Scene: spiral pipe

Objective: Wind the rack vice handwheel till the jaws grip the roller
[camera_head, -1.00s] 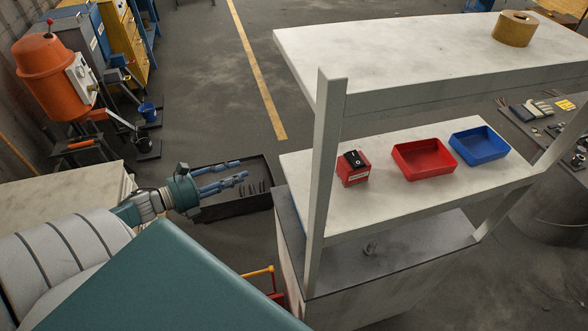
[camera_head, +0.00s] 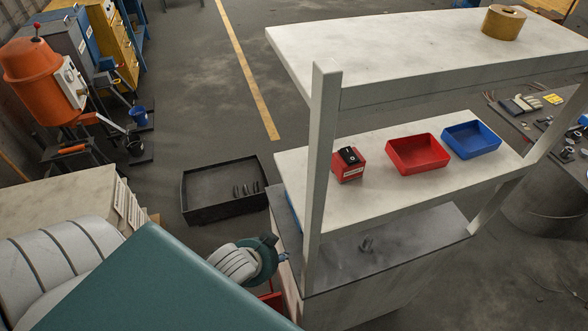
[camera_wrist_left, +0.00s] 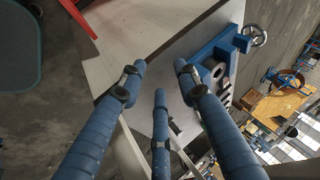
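The blue vice (camera_wrist_left: 220,60) is at the upper right of the left wrist view, beside a pale board. Its handwheel (camera_wrist_left: 255,35), a grey metal ring, is at the far end. A grey round piece (camera_wrist_left: 217,73), perhaps the roller, sits near the jaws; whether the jaws touch it I cannot tell. My left gripper (camera_wrist_left: 158,85) is open and empty, with its blue fingers spread; the right-hand finger overlaps the vice in the picture. In the head view my left gripper (camera_head: 282,257) is at the rack's left side, its fingers mostly hidden. My right gripper is not in view.
The rack's post (camera_head: 322,170) and lower shelf (camera_head: 410,240) stand close to the left gripper. Above are a red bin (camera_head: 418,154), a blue bin (camera_head: 472,139) and a red box (camera_head: 347,165). A black tray (camera_head: 215,205) lies on the floor behind.

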